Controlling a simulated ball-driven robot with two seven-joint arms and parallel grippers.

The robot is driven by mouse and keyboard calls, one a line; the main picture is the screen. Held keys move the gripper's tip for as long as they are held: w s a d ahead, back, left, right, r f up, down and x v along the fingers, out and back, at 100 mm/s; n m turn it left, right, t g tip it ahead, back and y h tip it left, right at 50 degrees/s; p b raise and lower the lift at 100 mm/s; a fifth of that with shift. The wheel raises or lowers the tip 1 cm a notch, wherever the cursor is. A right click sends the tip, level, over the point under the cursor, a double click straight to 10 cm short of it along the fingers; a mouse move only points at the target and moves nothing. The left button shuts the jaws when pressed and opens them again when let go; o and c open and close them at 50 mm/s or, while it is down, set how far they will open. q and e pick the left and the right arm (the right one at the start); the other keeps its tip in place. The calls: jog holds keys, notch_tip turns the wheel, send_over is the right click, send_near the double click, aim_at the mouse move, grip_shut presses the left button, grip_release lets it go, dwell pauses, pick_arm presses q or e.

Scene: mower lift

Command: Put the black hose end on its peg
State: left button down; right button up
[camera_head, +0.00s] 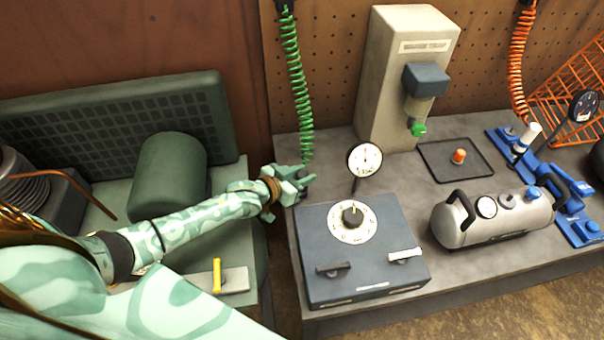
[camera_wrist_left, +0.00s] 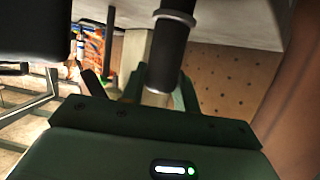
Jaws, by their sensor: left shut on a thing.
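My left gripper (camera_head: 292,182) is shut on a dark hose end (camera_head: 304,176) at the bottom of the green coiled hose (camera_head: 292,75). It holds this end in the air by the back left corner of the blue-grey box. In the left wrist view a black cylinder with a grey ring, the hose end (camera_wrist_left: 165,62), stands between the green fingers. The fingers hide part of it. I cannot make out the peg for certain in either view. My right gripper is not in view.
A blue-grey box (camera_head: 385,235) with a dial and a round gauge (camera_head: 365,160) stand close right of the gripper. Behind is a beige trap unit (camera_head: 400,60). A black tray (camera_head: 440,176), a silver tank (camera_head: 490,222) and an orange coiled hose (camera_head: 517,60) are farther right. A green compressor (camera_head: 165,175) is left.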

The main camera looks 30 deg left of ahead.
pick_arm(q)
jog(key=c, duration=1.3)
grip_release()
jog(key=shift+c, duration=0.2)
jog(key=shift+s, duration=0.1)
jog(key=p+v, duration=0.3)
jog(key=shift+r, duration=0.2)
jog(key=shift+p+v, duration=0.9)
jog(key=shift+v, duration=0.25)
jog(key=p, duration=0.4)
send_near(299, 176)
jog(key=shift+f, duration=0.2)
